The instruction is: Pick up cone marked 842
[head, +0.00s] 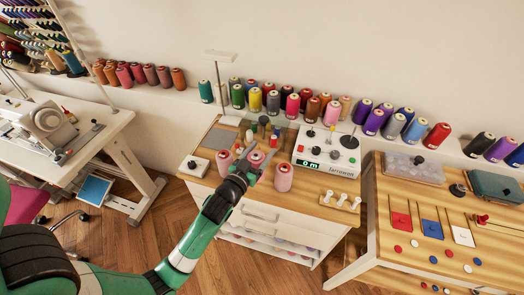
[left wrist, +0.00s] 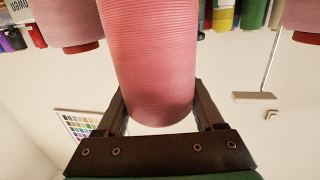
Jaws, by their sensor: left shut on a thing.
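Three pink thread cones stand near the front of the wooden cabinet top: a left cone (head: 224,164), a middle cone (head: 257,159) and a right cone (head: 283,178). My left gripper (head: 248,170) is at the middle cone. In the left wrist view the pink cone (left wrist: 150,55) fills the centre between the two fingers, which are shut on it. Parts of the other two pink cones show at the upper left (left wrist: 65,22) and upper right (left wrist: 303,18) of that view. I cannot read the number 842 on any cone. My right gripper is not in view.
A white control machine (head: 327,148) with knobs stands right of the cones. A small white box (head: 194,167) sits at the left. Small coloured spools (head: 264,128) stand behind. Many thread cones line the wall ledge. A second table (head: 385,235) is at the right.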

